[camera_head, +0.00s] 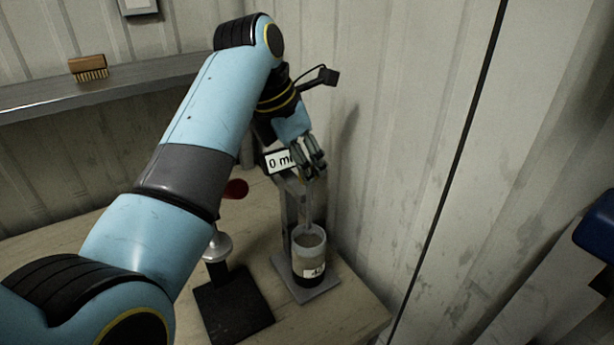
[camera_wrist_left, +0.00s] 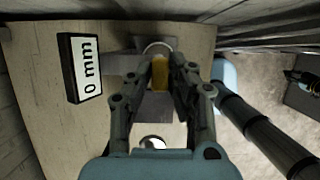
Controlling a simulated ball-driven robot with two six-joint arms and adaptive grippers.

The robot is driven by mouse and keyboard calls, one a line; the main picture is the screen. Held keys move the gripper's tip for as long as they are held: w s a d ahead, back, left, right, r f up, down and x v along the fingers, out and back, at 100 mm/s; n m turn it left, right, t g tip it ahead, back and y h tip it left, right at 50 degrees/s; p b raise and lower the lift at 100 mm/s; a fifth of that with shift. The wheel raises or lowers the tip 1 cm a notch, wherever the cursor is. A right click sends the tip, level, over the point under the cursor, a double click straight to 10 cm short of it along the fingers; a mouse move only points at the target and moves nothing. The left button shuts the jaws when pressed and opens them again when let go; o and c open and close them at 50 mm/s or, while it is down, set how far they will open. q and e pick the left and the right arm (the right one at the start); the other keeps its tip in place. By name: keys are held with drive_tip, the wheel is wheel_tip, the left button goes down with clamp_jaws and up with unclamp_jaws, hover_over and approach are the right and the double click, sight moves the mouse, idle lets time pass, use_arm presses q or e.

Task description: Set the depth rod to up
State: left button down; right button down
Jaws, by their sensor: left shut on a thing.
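The depth rod (camera_head: 309,199) is a thin grey rod standing upright over a liner cup (camera_head: 309,247) on a grey gauge stand (camera_head: 289,211). My left gripper (camera_head: 314,173) is shut on the rod's upper end. In the left wrist view the fingers of my left gripper (camera_wrist_left: 161,88) close around a yellowish piece (camera_wrist_left: 160,72) at the rod's top. A display (camera_head: 277,161) on the stand reads 0 mm; it also shows in the left wrist view (camera_wrist_left: 82,68). The rod's lower tip is hidden at the cup. My right gripper is not seen.
The corrugated wall (camera_head: 400,130) is close on the right. A brush (camera_head: 88,67) lies on a shelf (camera_head: 120,86).

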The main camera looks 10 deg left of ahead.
use_arm(q)
drive_tip(key=shift+w+r, duration=0.15)
drive_tip(key=shift+r, duration=0.1)
drive_tip(key=c, duration=1.5)
unclamp_jaws()
drive_tip(key=shift+r, duration=0.1)
drive_tip(key=shift+o, duration=1.3)
drive_tip(key=v, duration=0.7)
